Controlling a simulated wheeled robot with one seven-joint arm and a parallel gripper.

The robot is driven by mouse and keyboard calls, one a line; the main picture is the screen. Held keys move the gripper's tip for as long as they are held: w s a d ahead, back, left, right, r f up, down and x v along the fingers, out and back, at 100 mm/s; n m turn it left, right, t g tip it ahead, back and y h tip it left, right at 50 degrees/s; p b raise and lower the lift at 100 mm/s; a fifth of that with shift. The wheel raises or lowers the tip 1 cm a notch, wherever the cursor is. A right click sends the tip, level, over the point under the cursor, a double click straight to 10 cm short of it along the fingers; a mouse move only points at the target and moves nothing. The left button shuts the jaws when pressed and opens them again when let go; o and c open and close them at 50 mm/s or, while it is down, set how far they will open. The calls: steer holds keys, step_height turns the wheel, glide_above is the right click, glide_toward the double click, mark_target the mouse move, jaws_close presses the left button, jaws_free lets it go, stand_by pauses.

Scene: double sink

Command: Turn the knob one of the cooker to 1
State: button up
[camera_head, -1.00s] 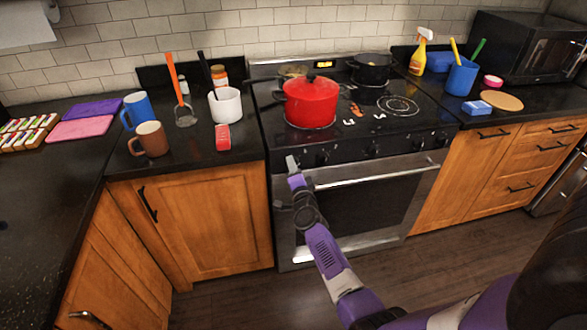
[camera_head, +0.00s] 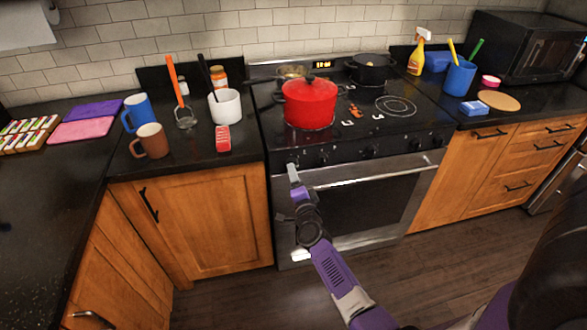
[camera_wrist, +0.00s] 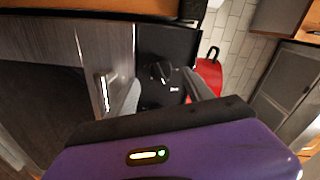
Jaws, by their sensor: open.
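The cooker (camera_head: 352,200) stands in the middle of the head view, with a row of dark knobs on its black front panel. My gripper (camera_head: 292,170) is at the left end of this panel, in front of the leftmost knob area. In the wrist view a dark knob (camera_wrist: 161,71) with a white mark beneath it shows between the two grey fingers of my gripper (camera_wrist: 160,92). The fingers are open and apart. The knob looks free of them; the gap in depth is hard to judge. In the head view my gripper partly hides the leftmost knob.
A red pot (camera_head: 310,103) and a black pot (camera_head: 371,69) stand on the cooktop. The oven handle (camera_head: 372,174) runs just below the panel, close to my gripper. A red box (camera_head: 223,138) and a white cup (camera_head: 225,106) stand on the left counter.

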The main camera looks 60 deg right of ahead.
steer(key=shift+v, duration=1.5)
steer(key=a+r+n+t, duration=0.2)
steer(key=a+r+n, duration=0.2)
steer(key=r+n, duration=0.15)
steer(key=s+a+r+n+t+y, duration=0.25)
steer(key=a+n, duration=0.25)
steer(key=a, duration=0.3)
steer(key=s+a+r+n+t+y, duration=0.2)
steer(key=s+a+n+y, duration=0.15)
steer(key=a, duration=0.45)
steer(key=s+a+r+n+y, duration=0.2)
steer(key=s+a+n, duration=0.1)
steer(key=s+a, duration=0.3)
steer(key=s+a+r+n+g+y, duration=0.1)
steer(key=s+a+n+y, duration=0.2)
steer(key=s+a, duration=0.4)
steer(key=s+a+r+n+g+y, duration=0.1)
steer(key=s+a+r+n+y, duration=0.1)
steer(key=s+a+n, duration=0.2)
steer(key=s+a, duration=0.2)
steer(key=a, duration=0.1)
steer(key=shift+s+a+r+n+y, duration=0.3)
steer(key=shift+s+a+y, duration=0.1)
